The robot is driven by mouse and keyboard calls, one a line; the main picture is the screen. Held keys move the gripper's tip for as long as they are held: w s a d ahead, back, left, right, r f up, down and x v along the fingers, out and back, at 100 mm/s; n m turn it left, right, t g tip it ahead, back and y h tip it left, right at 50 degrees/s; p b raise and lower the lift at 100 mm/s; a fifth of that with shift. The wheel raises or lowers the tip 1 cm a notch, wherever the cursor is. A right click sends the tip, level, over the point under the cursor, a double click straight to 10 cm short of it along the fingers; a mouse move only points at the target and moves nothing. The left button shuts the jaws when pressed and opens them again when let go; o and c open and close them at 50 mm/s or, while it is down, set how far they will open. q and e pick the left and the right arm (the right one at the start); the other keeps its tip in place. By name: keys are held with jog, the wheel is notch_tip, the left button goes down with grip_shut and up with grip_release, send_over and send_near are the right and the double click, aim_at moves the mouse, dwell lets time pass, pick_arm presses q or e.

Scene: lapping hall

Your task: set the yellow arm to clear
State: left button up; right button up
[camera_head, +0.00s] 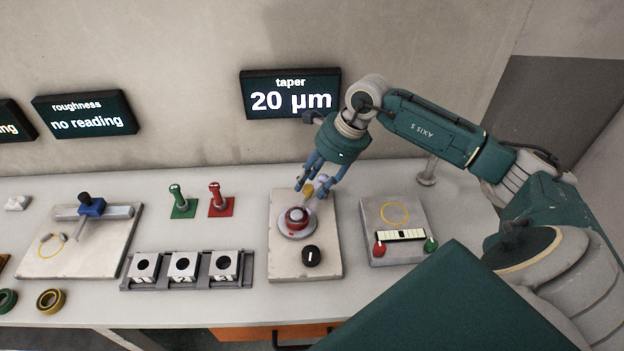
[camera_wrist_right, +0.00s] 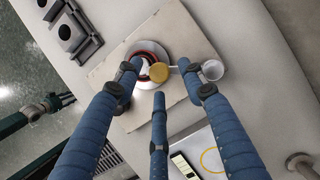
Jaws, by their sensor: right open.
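The yellow arm (camera_head: 308,189) shows as a small yellow end at the back of the pale taper plate (camera_head: 282,263). In the right wrist view its round yellow top (camera_wrist_right: 161,72) lies beside a red-rimmed round part (camera_wrist_right: 147,52). My right gripper (camera_head: 315,190) is above the back of the plate, pointing down. Its blue fingers are apart around the yellow end; I cannot tell if they touch it. In the wrist view my right gripper (camera_wrist_right: 160,78) partly hides the round part. My left gripper is not in view.
A black knob (camera_head: 311,256) stands at the plate's front. A block rack (camera_head: 187,284) is to the left, a gauge plate (camera_head: 395,258) to the right. Green (camera_head: 182,209) and red (camera_head: 221,207) posts stand at the back left. The taper screen (camera_head: 291,93) reads 20 µm.

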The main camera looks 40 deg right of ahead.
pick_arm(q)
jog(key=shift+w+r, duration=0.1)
pick_arm(e)
jog(key=shift+w+a+f, duration=0.1)
jog(key=shift+a+f, duration=0.05)
jog(key=shift+f, duration=0.3)
jog(key=shift+c, duration=0.2)
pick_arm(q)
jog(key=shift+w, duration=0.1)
pick_arm(e)
grip_shut()
